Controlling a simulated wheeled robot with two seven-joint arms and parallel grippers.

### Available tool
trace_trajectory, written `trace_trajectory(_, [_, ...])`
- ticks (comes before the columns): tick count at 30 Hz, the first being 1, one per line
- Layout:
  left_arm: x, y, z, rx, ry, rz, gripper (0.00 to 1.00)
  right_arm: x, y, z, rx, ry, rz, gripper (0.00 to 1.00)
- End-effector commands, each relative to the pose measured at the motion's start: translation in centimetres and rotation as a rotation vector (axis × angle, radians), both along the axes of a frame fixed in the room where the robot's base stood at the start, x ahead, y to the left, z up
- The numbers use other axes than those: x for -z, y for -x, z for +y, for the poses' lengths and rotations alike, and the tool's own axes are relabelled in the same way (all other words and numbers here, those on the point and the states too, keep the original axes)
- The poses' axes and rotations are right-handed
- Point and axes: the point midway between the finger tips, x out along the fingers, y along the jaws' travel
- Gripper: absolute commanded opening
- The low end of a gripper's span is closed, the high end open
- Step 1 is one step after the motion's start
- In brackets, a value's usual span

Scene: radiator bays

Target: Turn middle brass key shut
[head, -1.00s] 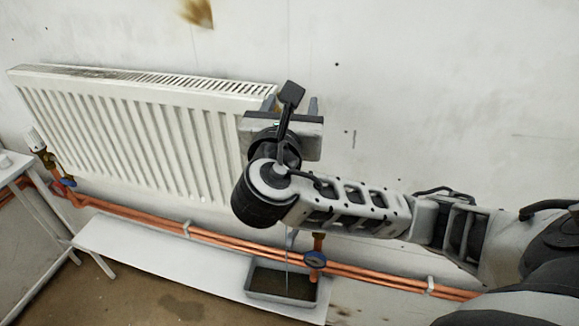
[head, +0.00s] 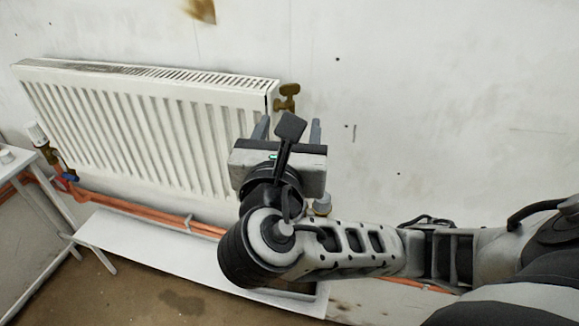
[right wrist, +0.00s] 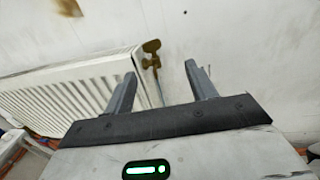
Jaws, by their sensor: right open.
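A brass key (head: 287,97) sticks out at the upper right end of the white radiator (head: 150,130). It also shows in the right wrist view (right wrist: 151,47), beyond and between the fingers. It is the only brass key in clear view; I cannot tell from the frames whether it is the middle one. My right gripper (head: 289,124) is open and empty, just below the key in the head view, its fingers pointing toward the wall. The fingers (right wrist: 160,72) are apart from the key in the right wrist view. My left gripper is not in view.
Copper pipes (head: 130,204) run low along the wall above a white board (head: 150,245). A white-headed valve (head: 37,134) is at the radiator's left end, near a white table (head: 14,160). The wall right of the key is clear.

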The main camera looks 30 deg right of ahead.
Motion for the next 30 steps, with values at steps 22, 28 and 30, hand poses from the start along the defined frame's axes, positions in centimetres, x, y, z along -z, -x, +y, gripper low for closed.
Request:
trace_trajectory(22, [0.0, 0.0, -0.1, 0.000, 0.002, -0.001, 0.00, 0.0, 4.4, 2.9, 0.000, -0.002, 0.002, 0.56])
trace_trajectory(28, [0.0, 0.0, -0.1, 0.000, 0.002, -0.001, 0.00, 0.0, 5.6, 3.6, 0.000, -0.002, 0.002, 0.56])
trace_trajectory(30, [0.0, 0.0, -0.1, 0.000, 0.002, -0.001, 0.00, 0.0, 6.0, 3.9, 0.000, -0.001, 0.002, 0.56])
